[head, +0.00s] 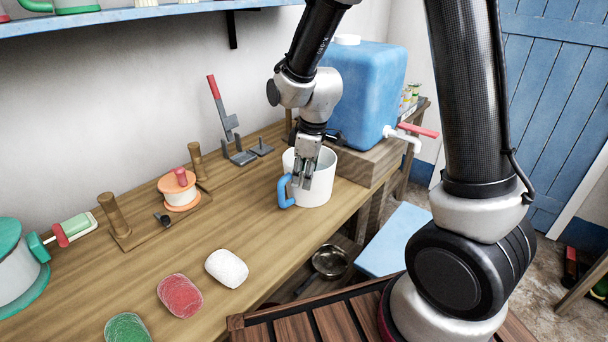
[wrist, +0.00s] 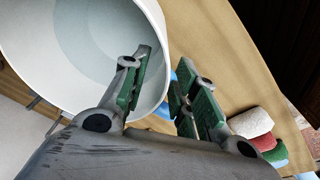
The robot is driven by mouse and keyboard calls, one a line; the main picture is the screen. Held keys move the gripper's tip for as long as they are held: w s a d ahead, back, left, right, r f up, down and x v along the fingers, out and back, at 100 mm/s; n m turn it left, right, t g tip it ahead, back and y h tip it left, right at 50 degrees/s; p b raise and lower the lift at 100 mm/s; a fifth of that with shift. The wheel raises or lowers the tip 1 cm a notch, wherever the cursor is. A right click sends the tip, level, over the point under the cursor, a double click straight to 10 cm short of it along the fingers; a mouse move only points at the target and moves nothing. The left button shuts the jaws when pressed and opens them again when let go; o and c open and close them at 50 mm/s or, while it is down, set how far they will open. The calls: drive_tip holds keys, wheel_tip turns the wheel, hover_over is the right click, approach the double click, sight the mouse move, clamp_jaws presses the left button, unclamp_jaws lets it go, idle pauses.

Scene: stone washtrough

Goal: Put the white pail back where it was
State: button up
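The white pail (head: 318,190) with a blue handle stands upright on the wooden bench, left of the blue water tank, near the bench's front edge. My gripper (head: 301,184) points down at the pail's near left rim, close to the handle (head: 285,192). In the wrist view, the pail (wrist: 90,40) fills the upper left and looks empty inside. The gripper (wrist: 164,66) is open there, one finger over the pail's inside and the other outside, with the rim between them. A gap shows between the rim and the outer finger. The handle is mostly hidden behind the fingers in that view.
The blue tank (head: 368,95) with a red-handled tap (head: 415,130) stands on a wooden block right of the pail. White (head: 227,268), red (head: 180,296) and green (head: 128,328) bundles lie in front. A grey lever tool (head: 238,150) and a spool stand (head: 180,190) are behind and left.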

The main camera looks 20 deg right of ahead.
wheel_tip(320, 180, up, 11)
drive_tip(key=s+d, duration=0.1)
drive_tip(key=s+d+r+m+t, duration=0.1)
drive_tip(key=s+d+r+m, duration=0.2)
drive_tip(key=s+d+m, duration=0.1)
drive_tip(key=s+d+r+m+t, duration=0.1)
drive_tip(key=s+d+r+m, duration=0.2)
drive_tip(key=s+d, duration=0.3)
drive_tip(key=s+d+r+m+h, duration=0.1)
drive_tip(key=s+d+r+m, duration=0.2)
drive_tip(key=s, duration=0.7)
drive_tip(key=d+m, duration=0.2)
drive_tip(key=d, duration=0.1)
drive_tip(key=shift+s+r+t, duration=0.15)
drive_tip(key=shift+s+t, duration=0.05)
drive_tip(key=shift+t, duration=0.2)
